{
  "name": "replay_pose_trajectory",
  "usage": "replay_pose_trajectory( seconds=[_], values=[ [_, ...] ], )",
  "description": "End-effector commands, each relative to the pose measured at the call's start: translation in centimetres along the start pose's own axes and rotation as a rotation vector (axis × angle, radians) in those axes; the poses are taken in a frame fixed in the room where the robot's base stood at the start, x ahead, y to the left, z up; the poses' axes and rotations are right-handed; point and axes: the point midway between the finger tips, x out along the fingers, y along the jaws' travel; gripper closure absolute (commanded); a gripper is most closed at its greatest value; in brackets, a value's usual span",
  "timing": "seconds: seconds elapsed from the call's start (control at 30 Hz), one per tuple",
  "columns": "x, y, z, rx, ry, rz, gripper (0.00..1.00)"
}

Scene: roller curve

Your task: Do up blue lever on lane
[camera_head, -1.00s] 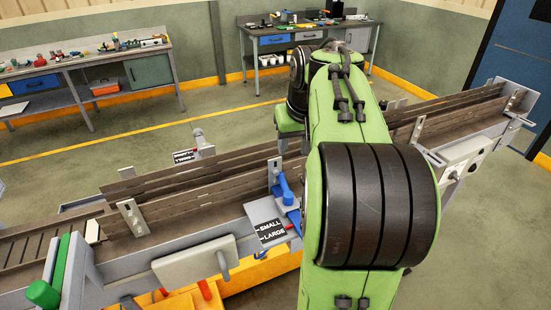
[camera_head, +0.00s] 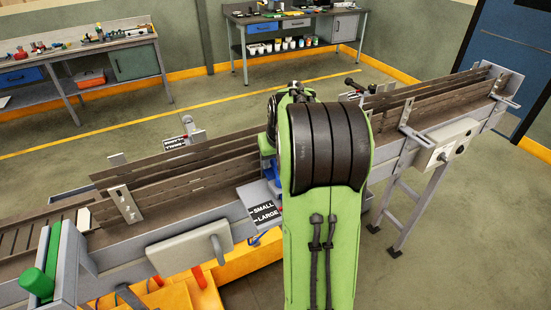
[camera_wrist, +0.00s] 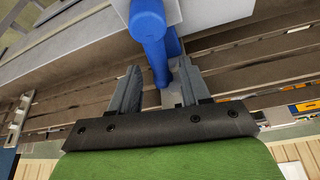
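The blue lever (camera_wrist: 148,28) shows at the top middle of the wrist view. Its blue shaft runs down toward the space between my fingertips. My gripper (camera_wrist: 160,72) is open, with one finger on each side of the shaft's lower part and visible gaps. I cannot tell how deep the shaft sits between them. In the head view my arm hides the gripper and most of the lever; only a bit of blue (camera_head: 271,173) shows at the arm's left edge, behind the SMALL/LARGE label (camera_head: 262,213).
The slatted conveyor lane (camera_head: 170,195) runs from lower left to upper right, with side rails. A grey control box (camera_head: 447,143) hangs on its right part. A green roller (camera_head: 37,283) is at lower left. Workbenches (camera_head: 290,20) stand along the back wall, with open floor before them.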

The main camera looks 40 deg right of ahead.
Motion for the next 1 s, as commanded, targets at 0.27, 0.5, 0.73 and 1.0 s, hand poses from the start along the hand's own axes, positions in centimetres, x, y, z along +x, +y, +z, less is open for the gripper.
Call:
replay_pose_trajectory(
  seconds=[0.27, 0.5, 0.73, 1.0],
  values=[
    [-0.05, -0.02, 0.0, 0.0, 0.0, -0.001, 0.95],
    [-0.05, -0.01, -0.01, 0.0, 0.0, 0.0, 1.0],
    [-0.04, 0.06, -0.01, 0.014, 0.0, 0.006, 1.0],
    [-0.02, 0.56, 0.04, 0.121, 0.001, 0.05, 1.0]
  ],
)
